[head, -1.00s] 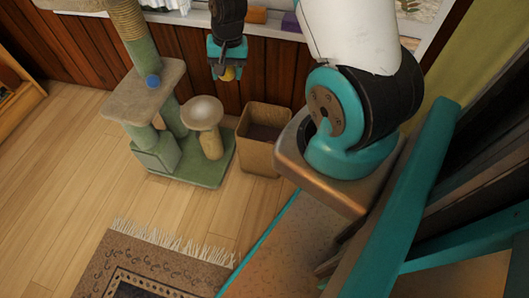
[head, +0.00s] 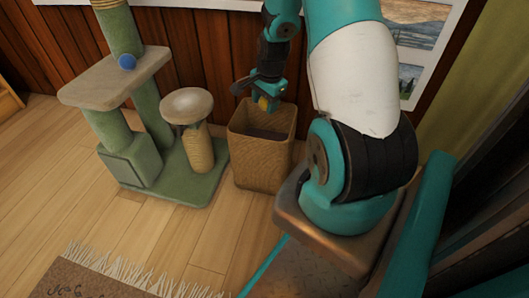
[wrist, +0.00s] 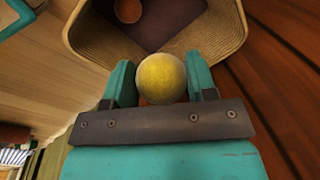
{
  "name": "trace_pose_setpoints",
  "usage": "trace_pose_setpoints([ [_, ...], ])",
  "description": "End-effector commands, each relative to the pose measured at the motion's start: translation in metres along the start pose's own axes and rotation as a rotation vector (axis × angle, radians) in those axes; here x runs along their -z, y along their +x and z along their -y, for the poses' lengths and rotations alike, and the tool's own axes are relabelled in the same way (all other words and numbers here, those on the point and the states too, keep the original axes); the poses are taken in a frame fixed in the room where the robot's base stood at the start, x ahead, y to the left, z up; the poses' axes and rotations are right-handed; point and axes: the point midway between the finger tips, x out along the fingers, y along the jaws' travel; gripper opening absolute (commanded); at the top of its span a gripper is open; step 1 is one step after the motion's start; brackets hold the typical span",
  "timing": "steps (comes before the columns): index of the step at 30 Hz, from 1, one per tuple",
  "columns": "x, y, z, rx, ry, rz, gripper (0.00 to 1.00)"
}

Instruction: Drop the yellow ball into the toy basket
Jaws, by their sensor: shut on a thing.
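The yellow ball (wrist: 161,78) is held between the two teal fingers of my gripper (wrist: 162,84) in the wrist view. In the head view my gripper (head: 264,99) hangs over the toy basket, with a small part of the yellow ball (head: 263,103) showing. The toy basket (head: 257,165) is a tan woven square bin, open at the top and upright on the floor. In the wrist view its rim (wrist: 226,30) lies beyond the ball. A round brown thing (wrist: 128,10) shows inside against the dark bottom.
A green and beige cat tree (head: 150,155) stands left of the basket, with a blue ball (head: 127,62) on its platform. A wood-panelled wall is behind. A fringed rug (head: 95,283) lies in front; the wooden floor between is clear.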

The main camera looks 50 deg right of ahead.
Motion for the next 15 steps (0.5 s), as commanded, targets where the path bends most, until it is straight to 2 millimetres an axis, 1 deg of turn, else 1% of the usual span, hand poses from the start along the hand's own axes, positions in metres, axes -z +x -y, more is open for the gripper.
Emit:
trace_pose_setpoints([
  [5, 0.0, 0.013, -0.002, 0.0, 0.0, 0.0, 0.29],
  [15, 0.0, 0.052, -0.009, -0.001, -0.002, 0.001, 0.29],
])
